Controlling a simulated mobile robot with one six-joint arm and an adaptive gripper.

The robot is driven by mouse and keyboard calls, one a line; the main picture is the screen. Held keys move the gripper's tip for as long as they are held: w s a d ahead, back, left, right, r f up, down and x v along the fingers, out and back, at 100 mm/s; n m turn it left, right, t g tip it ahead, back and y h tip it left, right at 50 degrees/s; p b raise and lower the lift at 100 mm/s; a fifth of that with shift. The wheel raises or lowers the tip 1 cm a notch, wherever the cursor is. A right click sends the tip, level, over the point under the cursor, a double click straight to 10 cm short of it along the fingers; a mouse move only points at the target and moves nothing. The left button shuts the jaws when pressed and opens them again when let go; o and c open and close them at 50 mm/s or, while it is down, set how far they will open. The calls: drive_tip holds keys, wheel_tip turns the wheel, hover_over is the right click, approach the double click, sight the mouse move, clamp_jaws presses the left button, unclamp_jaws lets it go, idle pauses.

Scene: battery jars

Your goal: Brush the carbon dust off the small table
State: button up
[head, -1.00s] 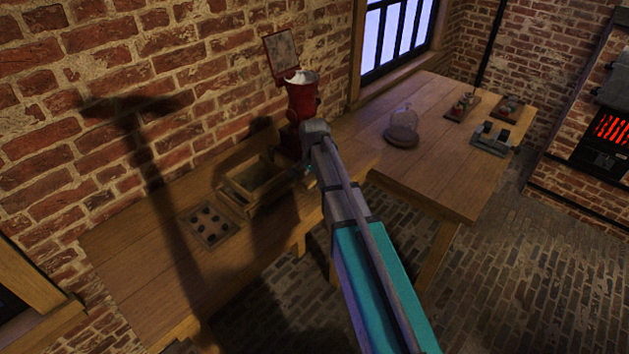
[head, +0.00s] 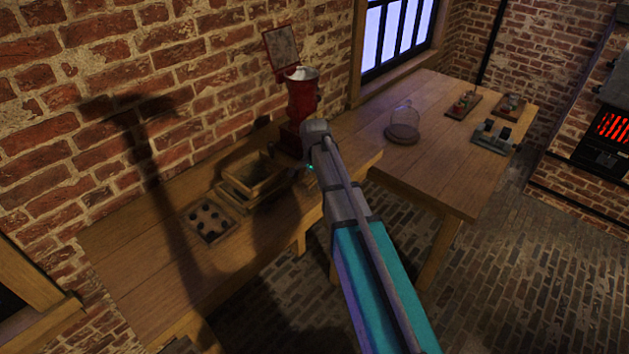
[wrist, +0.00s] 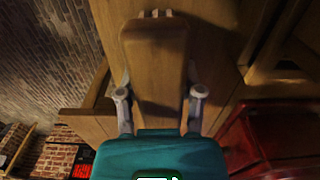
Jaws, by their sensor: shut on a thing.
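In the wrist view my gripper (wrist: 158,84) is shut on a long wooden piece, seemingly a brush (wrist: 155,48), with small pale bits at its far end. Its bristles do not show clearly. The narrow wooden table (head: 133,262) along the brick wall may be the small table. In the head view my arm hides the gripper and the brush, near the table's right part. I cannot make out carbon dust; dark shadows cover much of the tabletop.
A red mill (head: 302,98) with an open lid stands behind my wrist. A wooden box (head: 252,178) and a holed block (head: 210,219) stand left of it. A wider table (head: 450,175) at right bears a glass dome (head: 403,123) and small devices (head: 493,136).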

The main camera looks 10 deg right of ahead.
drive_tip(key=shift+f, duration=0.3)
drive_tip(key=shift+d, duration=0.1)
drive_tip(key=shift+w+d+r, duration=0.15)
drive_tip(key=shift+w+d, duration=0.85)
drive_tip(key=shift+d, duration=0.2)
drive_tip(key=shift+w+d, duration=0.1)
drive_tip(key=shift+w+d, duration=0.5)
drive_tip(key=shift+d, duration=0.15)
drive_tip(key=shift+w+d, duration=0.45)
drive_tip(key=shift+d, duration=0.2)
drive_tip(key=shift+w+d, duration=0.1)
drive_tip(key=shift+w+d, duration=1)
drive_tip(key=shift+d, duration=0.25)
drive_tip(key=shift+w+d, duration=0.1)
